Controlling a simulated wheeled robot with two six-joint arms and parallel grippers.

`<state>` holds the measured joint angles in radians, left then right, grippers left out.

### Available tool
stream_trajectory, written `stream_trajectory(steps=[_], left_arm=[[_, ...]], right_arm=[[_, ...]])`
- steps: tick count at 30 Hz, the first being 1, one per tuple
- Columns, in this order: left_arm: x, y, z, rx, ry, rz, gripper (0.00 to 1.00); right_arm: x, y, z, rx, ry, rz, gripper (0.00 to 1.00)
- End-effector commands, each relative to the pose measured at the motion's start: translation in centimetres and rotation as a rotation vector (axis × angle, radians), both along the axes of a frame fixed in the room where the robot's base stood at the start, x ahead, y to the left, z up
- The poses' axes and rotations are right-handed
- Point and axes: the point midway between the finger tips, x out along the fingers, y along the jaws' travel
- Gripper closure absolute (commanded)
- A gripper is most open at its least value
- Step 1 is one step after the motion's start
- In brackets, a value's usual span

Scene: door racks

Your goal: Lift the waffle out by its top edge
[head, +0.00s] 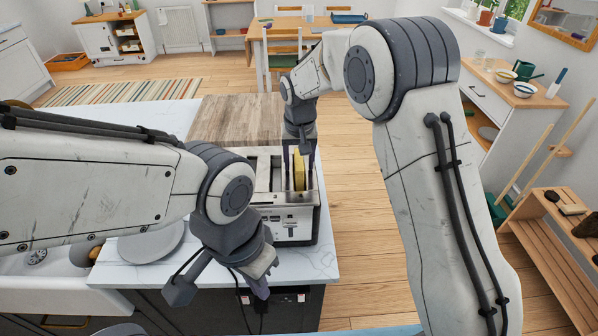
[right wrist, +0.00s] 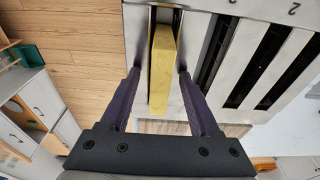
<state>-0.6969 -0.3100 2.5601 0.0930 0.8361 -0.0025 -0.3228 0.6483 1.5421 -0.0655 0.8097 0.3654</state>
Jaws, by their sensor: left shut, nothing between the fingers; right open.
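The yellow waffle (head: 299,168) stands upright in the right-hand slot of the metal toaster (head: 296,219), with its upper part above the slot. My right gripper (head: 299,178) points down over it, open. In the right wrist view, the waffle (right wrist: 162,60) lies between the two dark fingers (right wrist: 159,75), with a narrow gap on each side. The other toaster slots (right wrist: 260,62) look dark and empty. My left gripper (head: 262,290) is shut and empty, hanging low at the counter's front edge, in front of the toaster.
The toaster stands on a white counter (head: 318,256) near its right end. A wooden board (head: 238,118) lies behind it. A round grey plate (head: 150,243) lies to the left, partly behind my left arm. Open wooden floor is right of the counter.

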Motion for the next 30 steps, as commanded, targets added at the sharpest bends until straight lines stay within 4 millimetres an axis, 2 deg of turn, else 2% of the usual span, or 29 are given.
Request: stream_trajectory(steps=[8, 9, 11, 12, 14, 23, 26, 30], left_arm=[[0.0, 0.0, 0.0, 0.0, 0.0, 0.0, 1.0], [0.0, 0.0, 0.0, 0.0, 0.0, 0.0, 1.0], [0.0, 0.0, 0.0, 0.0, 0.0, 0.0, 1.0], [0.0, 0.0, 0.0, 0.0, 0.0, 0.0, 1.0], [0.0, 0.0, 0.0, 0.0, 0.0, 0.0, 1.0], [0.0, 0.0, 0.0, 0.0, 0.0, 0.0, 1.0], [0.0, 0.0, 0.3, 0.0, 0.0, 0.0, 1.0], [0.0, 0.0, 2.0, 0.0, 0.0, -0.002, 1.0]], right_arm=[[0.0, 0.0, -0.1, 0.0, 0.0, 0.0, 0.38], [0.0, 0.0, -0.1, 0.0, 0.0, 0.0, 0.41], [0.0, 0.0, -0.1, 0.0, 0.0, 0.0, 0.64], [0.0, 0.0, -0.1, 0.0, 0.0, 0.0, 0.8], [0.0, 0.0, -0.1, 0.0, 0.0, 0.0, 1.0], [0.0, 0.0, 0.0, 0.0, 0.0, 0.0, 1.0], [0.0, 0.0, 0.7, 0.001, -0.002, 0.0, 1.0], [0.0, -0.2, 2.7, 0.0, -0.001, -0.003, 1.0]])
